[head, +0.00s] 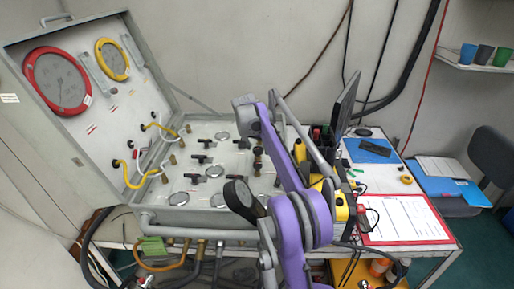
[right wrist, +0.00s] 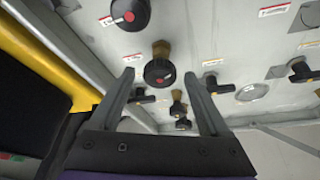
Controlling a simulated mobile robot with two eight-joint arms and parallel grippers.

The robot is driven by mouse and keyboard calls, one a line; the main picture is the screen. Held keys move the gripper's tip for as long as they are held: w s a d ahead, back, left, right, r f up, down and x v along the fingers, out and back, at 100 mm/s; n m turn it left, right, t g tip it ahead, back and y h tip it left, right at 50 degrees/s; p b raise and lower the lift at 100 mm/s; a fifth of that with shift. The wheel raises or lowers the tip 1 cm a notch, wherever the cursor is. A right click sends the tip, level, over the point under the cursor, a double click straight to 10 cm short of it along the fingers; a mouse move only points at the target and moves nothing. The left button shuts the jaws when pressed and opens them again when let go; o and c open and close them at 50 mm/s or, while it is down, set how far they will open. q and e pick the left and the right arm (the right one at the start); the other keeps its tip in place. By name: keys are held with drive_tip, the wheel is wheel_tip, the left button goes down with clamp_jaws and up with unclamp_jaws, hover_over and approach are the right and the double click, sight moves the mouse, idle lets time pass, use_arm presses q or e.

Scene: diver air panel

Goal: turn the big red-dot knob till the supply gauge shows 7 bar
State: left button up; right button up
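In the right wrist view, a big black knob with a red dot (right wrist: 130,12) sits on the panel at the top edge, partly cut off. The gripper is open, and I see no contact. In the head view my purple right arm (head: 290,185) hides part of the panel. A red-rimmed gauge (head: 57,81) and a yellow-rimmed gauge (head: 113,59) are in the raised lid. Their readings are too small to tell. My left gripper is not in view.
The open case (head: 150,216) holds several black valve handles and small round gauges. Yellow hoses (head: 128,175) run from lid to panel. A yellow-and-black device (head: 342,207) stands right of the panel. A red-edged sheet (head: 405,218) lies on the table.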

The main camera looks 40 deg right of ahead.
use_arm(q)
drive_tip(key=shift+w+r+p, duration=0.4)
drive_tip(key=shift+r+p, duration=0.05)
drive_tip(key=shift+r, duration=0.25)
use_arm(e)
drive_tip(key=v, duration=1)
drive_tip(key=shift+r, duration=0.4)
drive_tip(key=shift+s+a, duration=0.15)
